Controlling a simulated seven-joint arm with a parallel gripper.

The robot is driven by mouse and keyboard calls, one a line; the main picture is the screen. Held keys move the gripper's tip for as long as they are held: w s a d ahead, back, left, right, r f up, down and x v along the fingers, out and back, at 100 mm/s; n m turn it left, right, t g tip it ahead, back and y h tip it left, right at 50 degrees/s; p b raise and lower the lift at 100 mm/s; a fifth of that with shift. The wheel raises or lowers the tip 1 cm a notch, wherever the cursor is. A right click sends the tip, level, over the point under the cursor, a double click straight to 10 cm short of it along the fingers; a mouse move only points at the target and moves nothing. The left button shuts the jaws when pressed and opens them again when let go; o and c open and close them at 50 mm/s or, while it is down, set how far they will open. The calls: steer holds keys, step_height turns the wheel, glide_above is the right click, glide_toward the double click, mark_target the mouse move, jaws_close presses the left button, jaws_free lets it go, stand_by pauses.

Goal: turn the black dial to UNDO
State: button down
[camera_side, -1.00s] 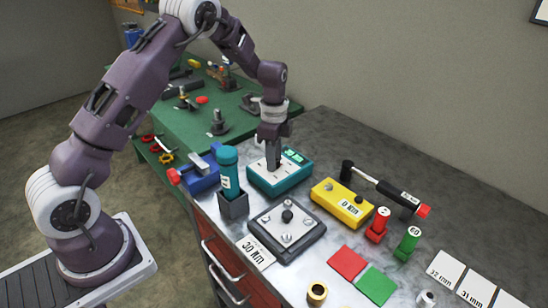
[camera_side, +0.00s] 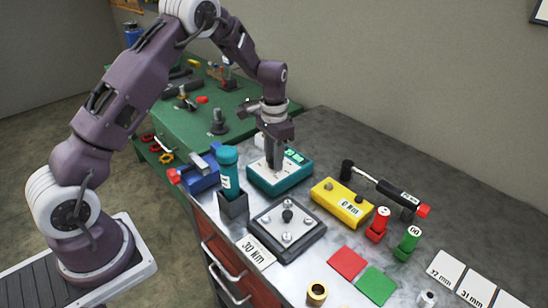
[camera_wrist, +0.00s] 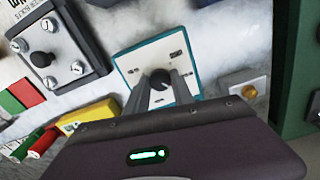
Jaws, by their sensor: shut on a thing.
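The black dial (camera_wrist: 160,79) is on the pale top plate of the teal box (camera_wrist: 127,54), between the two fingertips of my gripper (camera_wrist: 162,84) in the wrist view. In the side view my gripper (camera_side: 275,166) points straight down onto the teal box (camera_side: 268,184), and its fingers hide the dial. The gripper is shut on the dial. Small marks show on the plate, but they are too small to read, and I cannot tell which one the dial points to.
A teal screwdriver in a grey holder (camera_side: 233,207) stands left of the box, near a blue vise (camera_side: 201,178). A yellow box (camera_side: 341,205) is to the right and a grey plate with screws (camera_side: 287,226) is in front.

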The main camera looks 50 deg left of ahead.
steer(key=n, duration=0.4)
steer(key=shift+w+n, duration=0.1)
steer(key=shift+n, duration=0.2)
steer(key=n, duration=0.4)
steer(key=shift+n, duration=0.3)
steer(key=n, duration=0.4)
steer(key=shift+n, duration=2.2)
steer(key=c, duration=1.1)
jaws_free()
